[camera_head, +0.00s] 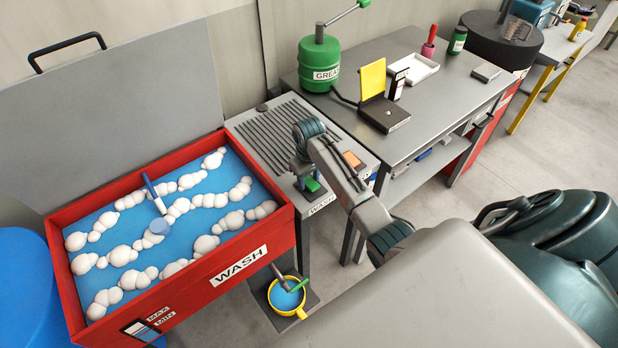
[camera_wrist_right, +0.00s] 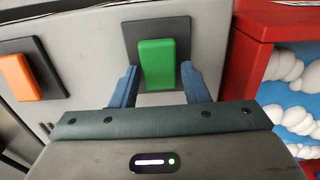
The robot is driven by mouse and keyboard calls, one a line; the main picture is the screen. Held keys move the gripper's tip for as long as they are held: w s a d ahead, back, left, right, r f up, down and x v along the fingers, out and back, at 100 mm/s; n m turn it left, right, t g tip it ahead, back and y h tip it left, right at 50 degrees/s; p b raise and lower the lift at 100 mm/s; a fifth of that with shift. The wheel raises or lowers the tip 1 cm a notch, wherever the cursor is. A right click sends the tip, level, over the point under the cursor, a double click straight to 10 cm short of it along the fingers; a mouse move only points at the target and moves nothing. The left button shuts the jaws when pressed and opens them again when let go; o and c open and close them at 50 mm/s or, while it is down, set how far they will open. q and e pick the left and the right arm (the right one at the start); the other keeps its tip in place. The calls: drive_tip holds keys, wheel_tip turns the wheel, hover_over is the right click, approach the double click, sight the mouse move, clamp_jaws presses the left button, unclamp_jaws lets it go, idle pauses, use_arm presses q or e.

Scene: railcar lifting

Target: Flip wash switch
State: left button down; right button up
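My right gripper (camera_head: 309,178) is over this switch. In the right wrist view its two blue fingers (camera_wrist_right: 160,78) are apart, one on each side of the green rocker's lower part, with nothing gripped. I cannot tell whether a finger touches it. My left gripper is not in view.
An orange switch (camera_wrist_right: 17,77) sits beside the green one. The red wash tank (camera_head: 282,232) with foam and a blue brush (camera_head: 154,195) stands left. A yellow bucket (camera_head: 302,311) is below. A grey workbench (camera_head: 420,120) with a green grease pot (camera_head: 319,62) is behind.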

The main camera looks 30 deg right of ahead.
drive_tip(key=c, duration=0.6)
drive_tip(key=shift+s+d+t, duration=0.1)
drive_tip(key=shift+s+t, duration=0.3)
drive_tip(key=shift+t, duration=1.5)
drive_tip(key=o, duration=1)
drive_tip(key=shift+s+r, duration=0.1)
drive_tip(key=b+v, duration=0.3)
drive_tip(key=v, duration=0.7)
drive_tip(key=shift+d+r, duration=0.1)
drive_tip(key=shift+r, duration=0.25)
